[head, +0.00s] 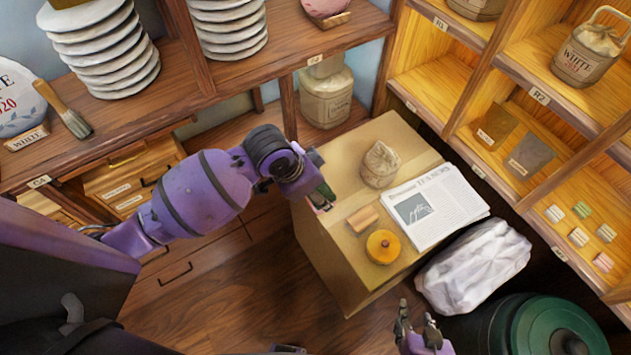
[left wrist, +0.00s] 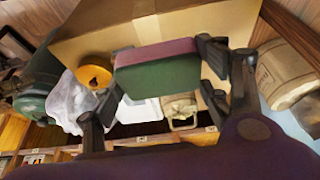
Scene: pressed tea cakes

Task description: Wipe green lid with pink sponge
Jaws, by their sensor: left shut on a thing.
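My left gripper (head: 322,192) is shut on a sponge with a pink layer and a dark green layer, above the left edge of the cardboard box. In the left wrist view the sponge (left wrist: 157,72) spans between the fingers (left wrist: 165,65). The round green lid (head: 548,325) is at the bottom right of the head view, on a dark green container, cut off by the frame's lower edge. The sponge is well apart from the lid. My right gripper (head: 418,314) is low in the head view, left of the container, with its fingers apart and empty.
On the cardboard box (head: 345,270) are a newspaper (head: 440,212), a small wrapped bag (head: 380,165), an orange round object (head: 383,247) and a small wooden block (head: 363,218). A crumpled white sack (head: 475,265) lies between box and container. Shelves (head: 480,110) stand behind.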

